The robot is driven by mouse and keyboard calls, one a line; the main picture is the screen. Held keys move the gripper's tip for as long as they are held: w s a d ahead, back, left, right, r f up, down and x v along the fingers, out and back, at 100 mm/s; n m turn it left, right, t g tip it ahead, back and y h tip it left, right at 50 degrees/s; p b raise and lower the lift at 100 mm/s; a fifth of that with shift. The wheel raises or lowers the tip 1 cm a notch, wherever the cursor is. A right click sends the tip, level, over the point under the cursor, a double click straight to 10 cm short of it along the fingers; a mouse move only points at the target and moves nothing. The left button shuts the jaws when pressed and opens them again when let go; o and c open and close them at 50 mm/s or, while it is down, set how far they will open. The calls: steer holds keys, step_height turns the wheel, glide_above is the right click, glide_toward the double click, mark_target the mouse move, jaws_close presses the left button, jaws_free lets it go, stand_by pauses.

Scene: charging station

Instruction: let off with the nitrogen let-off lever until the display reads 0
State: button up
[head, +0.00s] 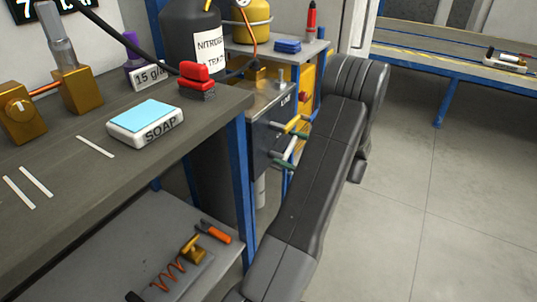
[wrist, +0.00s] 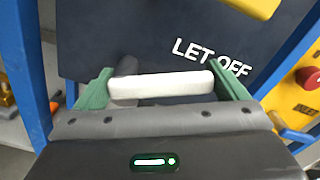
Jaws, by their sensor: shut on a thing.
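A dark panel lettered LET OFF (wrist: 210,58) fills the middle of the wrist view. The white bar of the let-off lever (wrist: 173,86) lies across the picture in front of it, slightly tilted. My gripper (wrist: 165,88) has a green finger at each end of the bar and is shut on it. In the head view, my gripper (head: 288,151) is small at the side of the dark cabinet, and my arm hides part of it. A black display (head: 45,9) with pale digits is cut off at the top left, so its full reading is hidden.
A yellow handle (wrist: 250,7) is close above the lever. A red button (wrist: 309,76) sits on a yellow box at right. A nitrogen tank (head: 190,40) stands behind. Floor at right is clear.

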steer(key=shift+s+a+r+n+b, duration=0.1)
steer(key=shift+n+b, duration=0.1)
steer(key=shift+n, duration=0.25)
steer(key=shift+s+r+n+b, duration=0.1)
steer(key=shift+n+b, duration=0.05)
steer(key=shift+n, duration=0.3)
steer(key=shift+s+a+r+n+b, duration=0.15)
steer(key=shift+n+b, duration=0.1)
steer(key=shift+n, duration=0.35)
steer(key=shift+s+r+n+b, duration=0.15)
steer(key=shift+n+b, duration=0.15)
steer(key=shift+n, duration=0.3)
steer(key=shift+a+r+n+b, duration=0.15)
steer(key=shift+n+b, duration=0.1)
steer(key=shift+n, duration=0.35)
steer(key=o, duration=1.1)
steer(key=shift+c, duration=0.2)
steer(key=shift+d, duration=0.1)
steer(key=p+v, duration=0.3)
steer(key=v, duration=1)
steer(key=shift+s+d+p, duration=0.3)
steer(key=shift+p, duration=0.1)
